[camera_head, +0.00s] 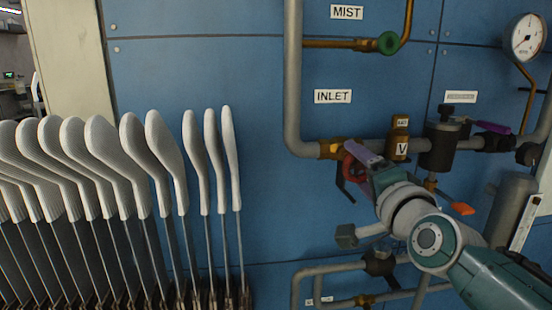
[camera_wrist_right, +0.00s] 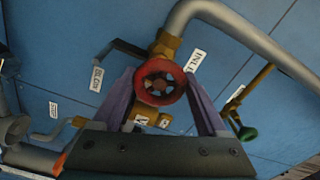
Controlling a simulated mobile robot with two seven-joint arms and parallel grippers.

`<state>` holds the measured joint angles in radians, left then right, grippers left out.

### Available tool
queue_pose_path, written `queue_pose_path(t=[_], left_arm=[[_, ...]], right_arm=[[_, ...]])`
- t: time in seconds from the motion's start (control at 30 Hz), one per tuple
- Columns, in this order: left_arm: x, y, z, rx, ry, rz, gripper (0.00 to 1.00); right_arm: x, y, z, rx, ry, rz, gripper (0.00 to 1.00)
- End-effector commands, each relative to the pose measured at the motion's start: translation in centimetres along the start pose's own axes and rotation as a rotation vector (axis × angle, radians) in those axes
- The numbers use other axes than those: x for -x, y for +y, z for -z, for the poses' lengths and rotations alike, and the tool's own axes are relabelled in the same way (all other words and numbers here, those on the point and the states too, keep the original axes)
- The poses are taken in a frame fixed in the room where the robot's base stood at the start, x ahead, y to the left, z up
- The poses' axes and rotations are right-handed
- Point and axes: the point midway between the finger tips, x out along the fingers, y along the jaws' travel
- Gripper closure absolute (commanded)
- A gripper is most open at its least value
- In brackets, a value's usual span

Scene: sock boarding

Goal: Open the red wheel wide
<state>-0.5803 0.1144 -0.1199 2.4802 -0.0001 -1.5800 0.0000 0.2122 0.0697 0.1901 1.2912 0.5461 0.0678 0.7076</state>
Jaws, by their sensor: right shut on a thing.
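The red wheel (camera_head: 349,170) sits on a brass valve fitting in the grey pipe by the INLET sign (camera_head: 333,96). In the head view it is mostly hidden by my right gripper (camera_head: 359,160). The wrist view shows the wheel (camera_wrist_right: 159,65) face-on, with a round rim and spokes. My right gripper (camera_wrist_right: 159,85) has its two purple fingers on either side of the rim, shut on the wheel. My left gripper is not in view.
A green wheel (camera_head: 388,42) is on the MIST line above. A brass fitting (camera_head: 398,140), a dark cylinder (camera_head: 440,145) and an orange-ended handle (camera_head: 462,208) are close to my right arm. White sock forms (camera_head: 160,150) stand at left. A gauge (camera_head: 525,38) is upper right.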

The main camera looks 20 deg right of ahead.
Motion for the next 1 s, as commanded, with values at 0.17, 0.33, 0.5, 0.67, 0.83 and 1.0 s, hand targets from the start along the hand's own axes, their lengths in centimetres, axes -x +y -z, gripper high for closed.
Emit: queue_pose_path(t=[0.17,0.33,0.5,0.67,0.83,1.0], left_arm=[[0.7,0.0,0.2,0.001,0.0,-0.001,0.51],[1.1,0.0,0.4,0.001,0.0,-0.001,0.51],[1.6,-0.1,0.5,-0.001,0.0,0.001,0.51],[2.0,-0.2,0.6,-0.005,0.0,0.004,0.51],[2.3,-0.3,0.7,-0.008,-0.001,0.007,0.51],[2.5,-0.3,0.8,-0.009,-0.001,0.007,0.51]], right_arm=[[0.0,0.0,0.0,0.166,-0.003,-0.004,0.8],[0.0,0.0,0.0,0.328,-0.003,-0.004,0.8],[0.0,0.1,0.0,0.489,-0.003,-0.004,0.8],[0.0,0.1,0.0,0.641,-0.004,-0.004,0.8],[0.0,0.2,0.0,0.802,-0.004,-0.005,0.8],[0.0,0.2,0.0,0.963,-0.004,-0.004,0.8]])
